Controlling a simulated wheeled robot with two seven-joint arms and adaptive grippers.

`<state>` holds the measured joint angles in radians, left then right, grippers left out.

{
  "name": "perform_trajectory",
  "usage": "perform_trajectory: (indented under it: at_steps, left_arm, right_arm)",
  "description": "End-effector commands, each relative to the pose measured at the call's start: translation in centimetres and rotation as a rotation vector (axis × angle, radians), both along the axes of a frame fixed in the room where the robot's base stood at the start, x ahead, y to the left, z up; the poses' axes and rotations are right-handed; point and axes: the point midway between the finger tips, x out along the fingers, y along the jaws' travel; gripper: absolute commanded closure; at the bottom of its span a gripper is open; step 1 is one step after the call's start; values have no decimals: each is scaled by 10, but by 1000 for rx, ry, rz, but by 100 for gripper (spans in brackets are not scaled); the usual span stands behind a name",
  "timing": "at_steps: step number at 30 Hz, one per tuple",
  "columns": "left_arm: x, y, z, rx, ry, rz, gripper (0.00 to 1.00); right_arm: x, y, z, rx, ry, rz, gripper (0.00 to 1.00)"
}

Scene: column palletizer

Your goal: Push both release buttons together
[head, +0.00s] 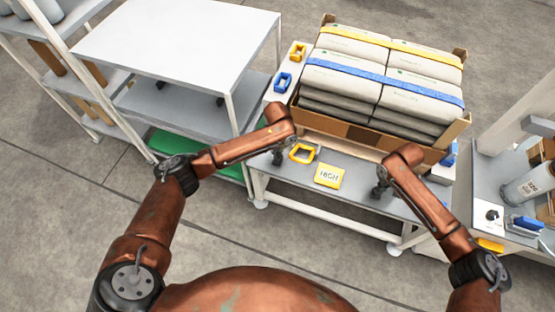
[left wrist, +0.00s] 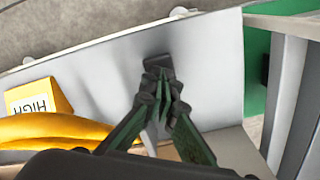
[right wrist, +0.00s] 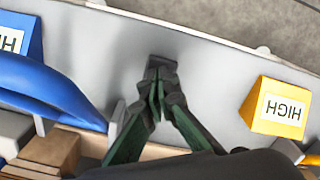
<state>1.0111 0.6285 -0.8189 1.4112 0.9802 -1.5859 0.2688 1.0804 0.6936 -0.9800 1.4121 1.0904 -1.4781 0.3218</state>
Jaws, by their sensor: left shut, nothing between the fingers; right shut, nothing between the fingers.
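My left gripper (head: 277,157) is shut and empty, low over the left part of the grey bench (head: 350,186). My right gripper (head: 379,191) is shut and empty over the bench's right part. A yellow HIGH block (head: 328,176) stands between the grippers.
A carton (head: 345,130) of stacked bags with yellow and blue straps stands behind the grippers. A yellow loop (head: 302,153) is beside my left gripper. In the right wrist view, a blue loop (right wrist: 45,88) is at left. A white-topped table (head: 180,45) stands left.

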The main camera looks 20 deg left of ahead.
Motion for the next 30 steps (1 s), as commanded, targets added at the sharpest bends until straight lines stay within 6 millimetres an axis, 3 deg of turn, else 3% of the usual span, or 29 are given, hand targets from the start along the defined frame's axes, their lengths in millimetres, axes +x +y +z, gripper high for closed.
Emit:
perform_trajectory:
  at_steps: [30]
  left_arm:
    - [0, 0, -12, 0, 1, 0, 100]
  right_arm:
    - [0, 0, 0, 0, 0, 0, 100]
